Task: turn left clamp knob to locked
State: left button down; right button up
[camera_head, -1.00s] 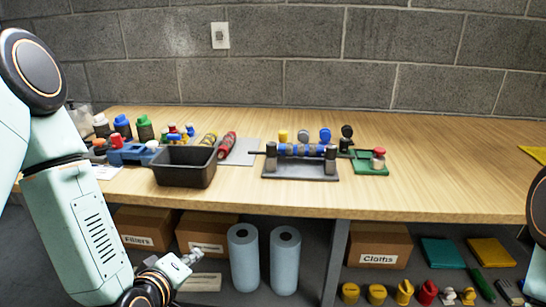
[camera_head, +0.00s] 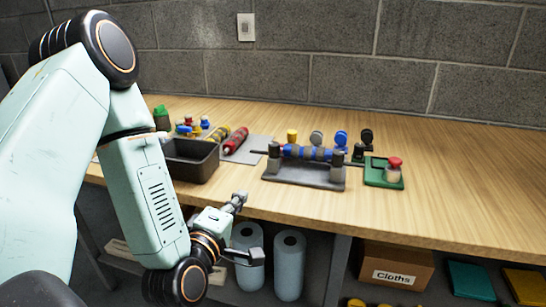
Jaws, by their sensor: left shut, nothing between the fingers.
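A dark grey clamp stand (camera_head: 300,178) sits on the bench, with a blue and grey roller (camera_head: 307,152) lying across it. A dark, rounded post top (camera_head: 274,150) stands at the roller's left end and a similar one (camera_head: 338,158) at its right end. I cannot tell which part is the left clamp knob or how it is set. My left gripper (camera_head: 238,198) is shut and empty at the bench's front edge, to the left of and nearer than the stand, apart from it. My right gripper is out of view.
A black bin (camera_head: 190,163) stands left of the stand, partly behind my left arm. A red roller (camera_head: 236,140) lies between them. A green pad with a red-topped jar (camera_head: 393,168) is to the right. Blue paper rolls (camera_head: 289,262) stand on the shelf below.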

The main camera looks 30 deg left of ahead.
pick_arm(q)
jog(key=n+t+b, duration=0.1)
jog(key=n+b, duration=0.1)
jog(key=b, duration=0.3)
send_near(259, 153)
jog(key=x, duration=0.5)
jog(key=shift+w+d, duration=0.1)
jog(key=shift+w, duration=0.15)
jog(key=shift+w+r, duration=0.1)
jog(key=shift+w, duration=0.6)
jog(key=shift+a, duration=0.2)
jog(key=shift+a+p, duration=0.15)
jog(key=shift+p, duration=0.3)
